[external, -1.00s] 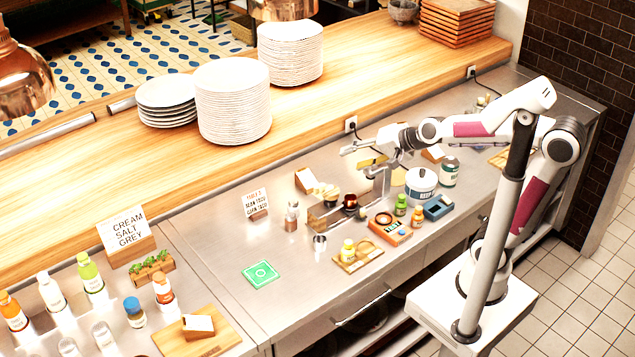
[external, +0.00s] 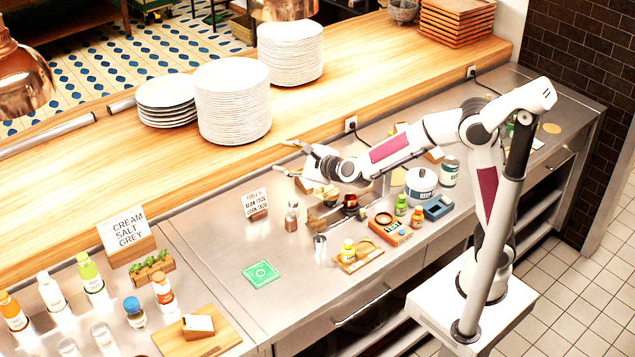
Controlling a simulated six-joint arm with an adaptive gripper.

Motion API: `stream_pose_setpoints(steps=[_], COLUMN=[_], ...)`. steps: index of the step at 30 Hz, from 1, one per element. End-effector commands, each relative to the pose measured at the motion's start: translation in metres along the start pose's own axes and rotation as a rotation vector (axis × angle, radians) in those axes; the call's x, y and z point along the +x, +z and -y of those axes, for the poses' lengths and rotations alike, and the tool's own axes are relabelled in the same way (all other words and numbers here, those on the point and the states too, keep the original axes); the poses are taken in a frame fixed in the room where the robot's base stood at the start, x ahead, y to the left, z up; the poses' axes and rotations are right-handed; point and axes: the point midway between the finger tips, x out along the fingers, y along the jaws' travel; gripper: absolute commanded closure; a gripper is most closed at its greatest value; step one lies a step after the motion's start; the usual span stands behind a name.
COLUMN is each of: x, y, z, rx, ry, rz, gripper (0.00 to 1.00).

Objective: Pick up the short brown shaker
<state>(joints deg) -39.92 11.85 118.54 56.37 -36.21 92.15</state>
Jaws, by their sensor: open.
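A small shaker (external: 291,218) with brown contents and a pale top stands upright on the steel counter, right of the small text card. My gripper (external: 288,157) is open and empty. Its fingers point left in the picture, above the back of the counter and up the picture from the shaker. The gripper is apart from the shaker, and nothing covers the shaker.
Plate stacks (external: 234,105) stand on the wooden ledge behind.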

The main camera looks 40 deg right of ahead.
Motion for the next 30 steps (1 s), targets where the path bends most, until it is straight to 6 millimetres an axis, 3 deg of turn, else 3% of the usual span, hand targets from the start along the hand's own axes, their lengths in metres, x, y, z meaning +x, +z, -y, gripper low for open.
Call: stream_pose_setpoints(steps=[6, 14, 20, 30], x=[0.014, 0.015, 0.004, -0.035], y=[-0.003, -0.016, -0.030, -0.055], z=[-0.033, -0.070, -0.102, -0.148], rx=[0.227, 0.471, 0.629, 0.826], ry=[-0.105, -0.262, -0.398, -0.631], rz=[-0.047, -0.084, -0.089, -0.033], gripper=[0.56, 0.56, 0.56, 0.56])
